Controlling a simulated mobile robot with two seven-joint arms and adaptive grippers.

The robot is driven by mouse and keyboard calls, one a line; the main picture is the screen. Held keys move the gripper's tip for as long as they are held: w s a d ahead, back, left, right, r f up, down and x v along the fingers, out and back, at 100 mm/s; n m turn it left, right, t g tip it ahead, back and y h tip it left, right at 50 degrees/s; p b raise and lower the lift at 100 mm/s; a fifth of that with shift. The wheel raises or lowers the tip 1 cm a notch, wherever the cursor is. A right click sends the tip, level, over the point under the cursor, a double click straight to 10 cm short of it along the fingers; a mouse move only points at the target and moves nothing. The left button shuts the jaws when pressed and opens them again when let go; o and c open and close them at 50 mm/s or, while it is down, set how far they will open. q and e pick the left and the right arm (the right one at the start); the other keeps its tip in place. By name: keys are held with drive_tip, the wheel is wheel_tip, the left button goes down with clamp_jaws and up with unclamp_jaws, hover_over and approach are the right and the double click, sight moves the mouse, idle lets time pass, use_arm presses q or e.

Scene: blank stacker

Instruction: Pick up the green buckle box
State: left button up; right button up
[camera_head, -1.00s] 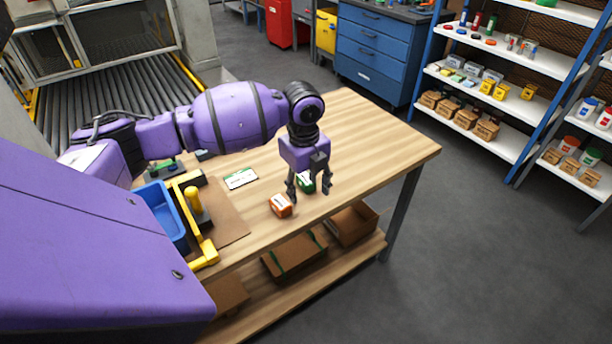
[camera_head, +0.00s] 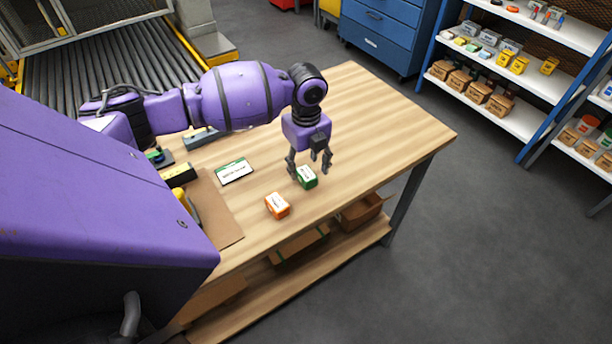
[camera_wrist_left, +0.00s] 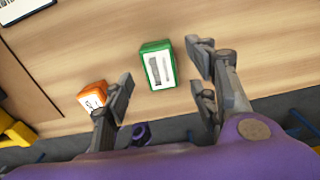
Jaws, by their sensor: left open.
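The green buckle box (camera_head: 307,177) sits on the wooden table, a small green box with a white label. In the head view my left gripper (camera_head: 308,168) points down just above and around it, with its fingers apart. In the left wrist view the green box (camera_wrist_left: 157,66) lies ahead of the open fingers, between their lines, and the left gripper (camera_wrist_left: 160,95) holds nothing. I cannot tell whether a finger touches the box. My right gripper does not show.
An orange box (camera_head: 277,206) stands close by, nearer the front edge; it also shows in the left wrist view (camera_wrist_left: 92,97). A white card with a green edge (camera_head: 235,171) lies to the left. The table's right side (camera_head: 390,125) is clear. Cardboard boxes (camera_head: 362,212) sit on the lower shelf.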

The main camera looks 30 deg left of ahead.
sight(306, 173)
use_arm(q)
wheel_tip(306, 173, down, 4)
drive_tip(key=shift+r, duration=0.2)
clamp_jaws()
